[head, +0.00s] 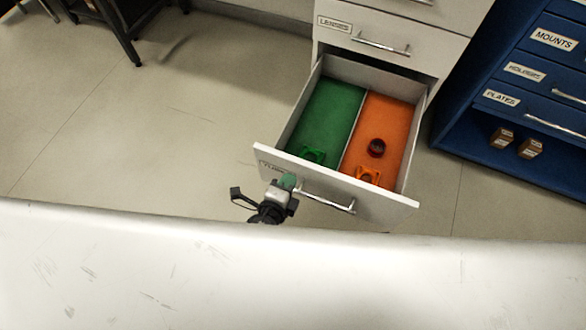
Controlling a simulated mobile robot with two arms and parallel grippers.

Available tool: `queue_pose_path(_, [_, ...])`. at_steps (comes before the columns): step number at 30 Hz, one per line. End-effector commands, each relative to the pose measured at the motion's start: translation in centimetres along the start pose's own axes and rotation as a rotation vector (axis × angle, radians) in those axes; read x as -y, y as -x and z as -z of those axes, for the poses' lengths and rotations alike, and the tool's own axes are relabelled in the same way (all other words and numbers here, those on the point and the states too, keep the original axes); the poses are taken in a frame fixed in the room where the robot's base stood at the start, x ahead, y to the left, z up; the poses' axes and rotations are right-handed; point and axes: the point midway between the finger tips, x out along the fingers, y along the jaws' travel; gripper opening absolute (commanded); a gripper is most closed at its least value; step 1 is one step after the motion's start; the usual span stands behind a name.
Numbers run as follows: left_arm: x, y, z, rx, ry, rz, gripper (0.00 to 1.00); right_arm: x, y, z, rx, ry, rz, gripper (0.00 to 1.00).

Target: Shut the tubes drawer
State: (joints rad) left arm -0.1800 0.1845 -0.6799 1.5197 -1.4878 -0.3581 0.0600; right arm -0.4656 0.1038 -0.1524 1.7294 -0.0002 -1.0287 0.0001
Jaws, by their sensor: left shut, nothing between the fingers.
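The tubes drawer (380,202) is pulled out below the lenses drawer (337,38). Its label is partly hidden. It has a green compartment on the left and an orange one on the right, split by a thin divider. A green clip-like piece lies in the green side; an orange piece and a dark red round piece lie in the orange side. My left gripper (287,183) is shut and empty at the left part of the drawer front, beside the handle (328,200). I cannot tell whether it touches the front. My right gripper is not in view.
A white surface (290,285) fills the foreground. A blue cabinet (480,122) with labelled drawers stands at the right, with two small brown boxes on its low shelf. A dark stool or table (122,35) stands at the upper left. The floor left of the drawer is clear.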

Motion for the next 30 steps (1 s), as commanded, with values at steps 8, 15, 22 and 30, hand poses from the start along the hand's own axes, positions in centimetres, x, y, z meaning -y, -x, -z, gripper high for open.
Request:
queue_pose_path(8, [1.1,-2.9,0.0,0.001,0.001,0.001,0.00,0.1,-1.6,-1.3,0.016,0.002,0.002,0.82])
queue_pose_path(15, [1.1,-3.2,0.0,0.001,0.001,0.000,0.00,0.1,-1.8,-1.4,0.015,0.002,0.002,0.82])
queue_pose_path(22, [1.2,-3.3,-0.1,0.001,0.001,0.001,0.00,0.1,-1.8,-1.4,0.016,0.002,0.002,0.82])
queue_pose_path(30, [2.0,-5.9,-0.6,0.003,0.003,0.004,0.00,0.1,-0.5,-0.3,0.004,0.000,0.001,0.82])
